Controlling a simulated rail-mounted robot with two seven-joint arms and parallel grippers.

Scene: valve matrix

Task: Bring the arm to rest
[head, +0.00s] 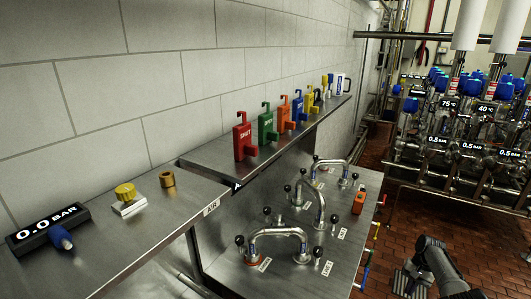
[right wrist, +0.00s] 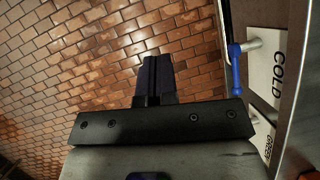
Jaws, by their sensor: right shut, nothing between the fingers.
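My right gripper (right wrist: 157,77) is shut with nothing between its fingers. In the right wrist view its dark fingers stand over the brick floor. My left gripper is not in view.
Curved pipes (head: 278,232) with black-knobbed levers stand on the bench. Coloured tags, including a red one (head: 242,138), line the shelf (head: 205,157). A pressure display (head: 47,229) is at the left. Pipework (head: 460,130) fills the back right. Brick floor (head: 485,235) is open at the right.

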